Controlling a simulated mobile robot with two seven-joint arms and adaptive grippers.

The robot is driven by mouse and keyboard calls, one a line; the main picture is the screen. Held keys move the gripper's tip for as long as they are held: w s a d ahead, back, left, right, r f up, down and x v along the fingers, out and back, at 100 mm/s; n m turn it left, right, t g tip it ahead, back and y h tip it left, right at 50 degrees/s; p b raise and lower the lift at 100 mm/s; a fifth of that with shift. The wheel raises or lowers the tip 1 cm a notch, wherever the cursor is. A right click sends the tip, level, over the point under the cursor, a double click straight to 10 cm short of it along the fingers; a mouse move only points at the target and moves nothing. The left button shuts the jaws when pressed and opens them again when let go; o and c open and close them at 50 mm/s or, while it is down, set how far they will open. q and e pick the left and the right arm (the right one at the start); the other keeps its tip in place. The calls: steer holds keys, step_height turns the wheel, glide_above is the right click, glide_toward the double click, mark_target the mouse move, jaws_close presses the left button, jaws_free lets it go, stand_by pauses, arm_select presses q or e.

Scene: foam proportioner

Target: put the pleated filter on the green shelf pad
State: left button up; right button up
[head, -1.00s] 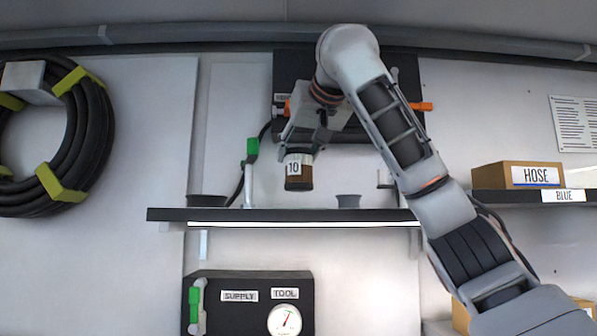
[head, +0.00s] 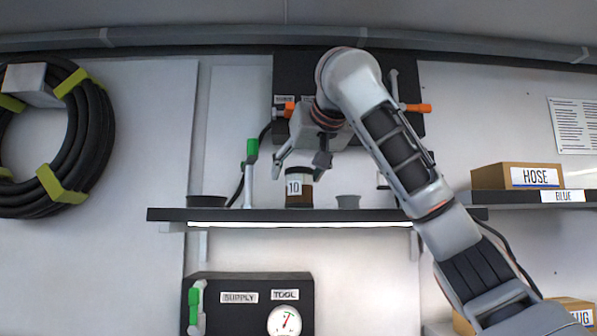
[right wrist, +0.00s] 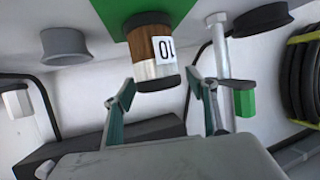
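The pleated filter (head: 299,198), a brown cylinder with a dark cap and a white label reading 10, stands upright on the shelf. In the right wrist view the filter (right wrist: 145,45) is on the green pad (right wrist: 112,18), seen upside down. The pad cannot be made out in the head view. My right gripper (head: 300,166) is just above the filter, fingers spread and empty. In the right wrist view, the gripper (right wrist: 165,100) has its two fingers apart, clear of the filter's capped end. My left gripper is not in view.
The shelf (head: 400,214) also holds a dark shallow dish (head: 207,201), a green-handled valve pipe (head: 250,170) left of the filter, and a grey cup (head: 348,201) to its right. A dark panel with orange handles (head: 418,108) is behind my arm. A HOSE box (head: 500,177) stands right.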

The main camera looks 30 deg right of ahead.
steer(key=shift+r, duration=0.15)
steer(key=shift+s+r, duration=0.15)
steer(key=b+v, duration=0.3)
steer(key=v, duration=0.8)
steer(key=shift+s+a+b, duration=0.15)
steer(key=shift+s+b, duration=0.05)
steer(key=shift+b, duration=0.2)
steer(key=shift+r, duration=0.1)
